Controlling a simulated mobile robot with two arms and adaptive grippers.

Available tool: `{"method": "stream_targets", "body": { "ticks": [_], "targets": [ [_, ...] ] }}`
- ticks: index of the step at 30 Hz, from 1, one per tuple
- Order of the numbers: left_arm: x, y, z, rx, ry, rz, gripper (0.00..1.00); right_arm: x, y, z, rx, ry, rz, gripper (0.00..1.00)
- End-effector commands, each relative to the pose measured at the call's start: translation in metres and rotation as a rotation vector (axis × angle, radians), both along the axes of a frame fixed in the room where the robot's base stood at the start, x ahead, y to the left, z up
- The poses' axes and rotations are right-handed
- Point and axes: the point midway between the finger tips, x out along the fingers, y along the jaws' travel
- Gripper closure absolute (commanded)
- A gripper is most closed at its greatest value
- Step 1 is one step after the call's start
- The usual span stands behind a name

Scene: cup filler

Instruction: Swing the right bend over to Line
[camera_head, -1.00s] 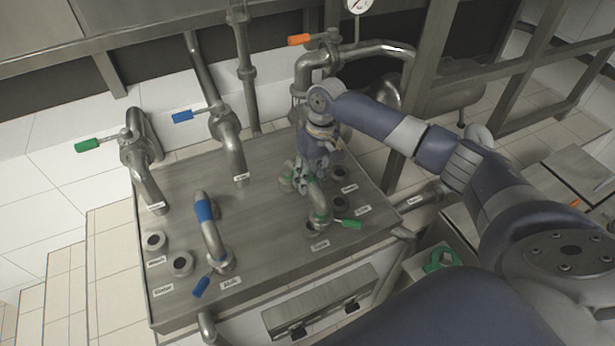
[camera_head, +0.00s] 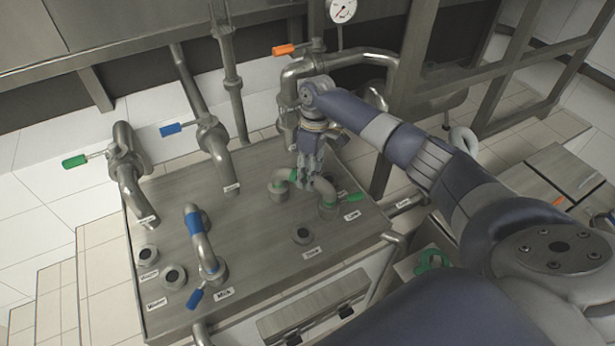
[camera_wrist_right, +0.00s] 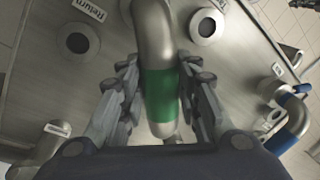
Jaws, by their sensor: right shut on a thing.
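The right bend (camera_head: 299,176) is a steel pipe elbow with green bands. One end stands at its pivot on the steel panel (camera_head: 255,250). My right gripper (camera_head: 312,178) is shut on the bend from above. In the right wrist view its fingers (camera_wrist_right: 160,95) flank the green band (camera_wrist_right: 161,92). My left gripper is not in view.
An open port (camera_head: 303,235) lies bare at the panel's front. A blue-banded bend (camera_head: 197,238) stands on the left, near two open ports (camera_head: 147,255). Fixed pipes with green, blue and orange handles (camera_head: 287,50) rise behind.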

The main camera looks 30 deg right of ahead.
Motion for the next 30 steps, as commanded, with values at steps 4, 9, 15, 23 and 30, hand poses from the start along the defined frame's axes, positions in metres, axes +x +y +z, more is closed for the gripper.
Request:
{"method": "stream_targets", "body": {
  "ticks": [4, 9, 15, 23, 30],
  "targets": [
    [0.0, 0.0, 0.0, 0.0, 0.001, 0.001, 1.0, 0.002, -0.001, 0.001, 0.0, -0.003, 0.006, 1.0],
    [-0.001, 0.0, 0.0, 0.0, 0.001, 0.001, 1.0, 0.002, -0.001, 0.001, -0.001, -0.004, 0.005, 1.0],
    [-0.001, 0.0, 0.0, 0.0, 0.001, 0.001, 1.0, 0.002, -0.001, 0.001, -0.001, -0.004, 0.005, 0.49],
    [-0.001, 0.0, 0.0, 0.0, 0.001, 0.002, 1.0, 0.001, -0.001, 0.0, 0.0, -0.002, 0.006, 0.49],
    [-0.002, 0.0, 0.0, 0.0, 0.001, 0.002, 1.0, 0.004, -0.003, 0.015, 0.0, -0.005, 0.006, 0.49]
  ]
}}
